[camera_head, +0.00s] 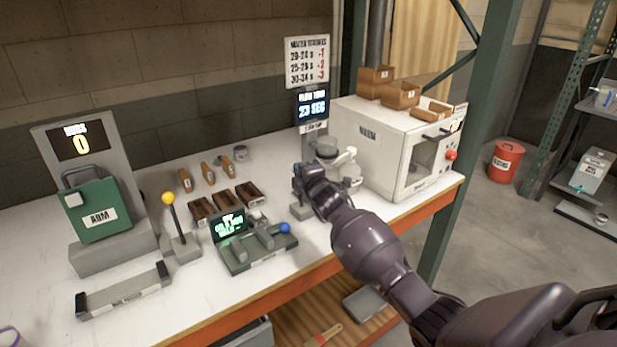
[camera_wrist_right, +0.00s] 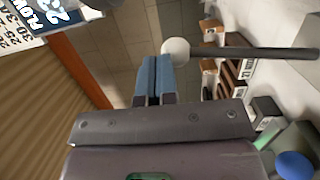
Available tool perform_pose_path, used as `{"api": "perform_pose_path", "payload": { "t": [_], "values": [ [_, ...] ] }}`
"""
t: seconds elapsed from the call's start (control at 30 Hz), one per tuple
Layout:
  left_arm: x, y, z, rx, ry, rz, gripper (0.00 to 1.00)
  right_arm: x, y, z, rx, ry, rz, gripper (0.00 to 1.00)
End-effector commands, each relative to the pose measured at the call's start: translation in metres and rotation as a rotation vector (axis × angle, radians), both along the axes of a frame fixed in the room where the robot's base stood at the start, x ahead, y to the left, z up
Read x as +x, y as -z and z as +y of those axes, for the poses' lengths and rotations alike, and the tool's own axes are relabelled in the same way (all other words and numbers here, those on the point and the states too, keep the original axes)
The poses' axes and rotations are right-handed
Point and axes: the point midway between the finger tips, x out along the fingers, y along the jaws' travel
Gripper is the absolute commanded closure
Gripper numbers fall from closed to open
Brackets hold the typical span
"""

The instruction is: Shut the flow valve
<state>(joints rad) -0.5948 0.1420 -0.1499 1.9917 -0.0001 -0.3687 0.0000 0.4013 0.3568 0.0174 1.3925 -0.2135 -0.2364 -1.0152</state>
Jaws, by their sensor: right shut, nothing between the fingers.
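A lever with a white ball knob (camera_head: 351,151) stands by the glass vessel (camera_head: 328,150), below the flow timer sign (camera_head: 312,104) that reads 23 SEC. In the right wrist view a white ball (camera_wrist_right: 176,50) sits on the end of a dark rod. My right gripper (camera_head: 300,176) is over the table in front of the vessel. Its blue fingers (camera_wrist_right: 153,72) are together with nothing between them. They show just beside the white ball; whether they touch it I cannot tell. The valve's base is partly hidden by my right arm. My left gripper is not in view.
A white oven (camera_head: 378,138) stands right of the vessel. A green device with a blue ball lever (camera_head: 284,228), a yellow ball lever (camera_head: 168,198) and small brown bins (camera_head: 248,195) are to the left.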

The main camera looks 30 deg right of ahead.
Motion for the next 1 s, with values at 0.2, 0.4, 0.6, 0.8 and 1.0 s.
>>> {"api": "perform_pose_path", "payload": {
  "t": [0.2, 0.4, 0.6, 0.8, 1.0],
  "values": [
    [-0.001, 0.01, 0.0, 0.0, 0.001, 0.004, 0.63, 0.019, 0.001, 0.002, -0.001, 0.0, 0.0, 1.0],
    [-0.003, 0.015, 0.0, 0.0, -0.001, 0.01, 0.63, 0.028, 0.002, 0.002, 0.0, 0.0, -0.001, 1.0],
    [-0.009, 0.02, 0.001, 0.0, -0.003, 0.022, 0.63, 0.031, 0.002, 0.002, -0.001, 0.0, 0.001, 1.0],
    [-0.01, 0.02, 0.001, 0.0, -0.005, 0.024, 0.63, 0.032, 0.003, 0.003, 0.0, 0.0, 0.001, 1.0],
    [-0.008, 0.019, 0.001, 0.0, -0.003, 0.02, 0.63, 0.032, 0.003, 0.003, 0.0, 0.0, 0.002, 1.0]
  ]
}}
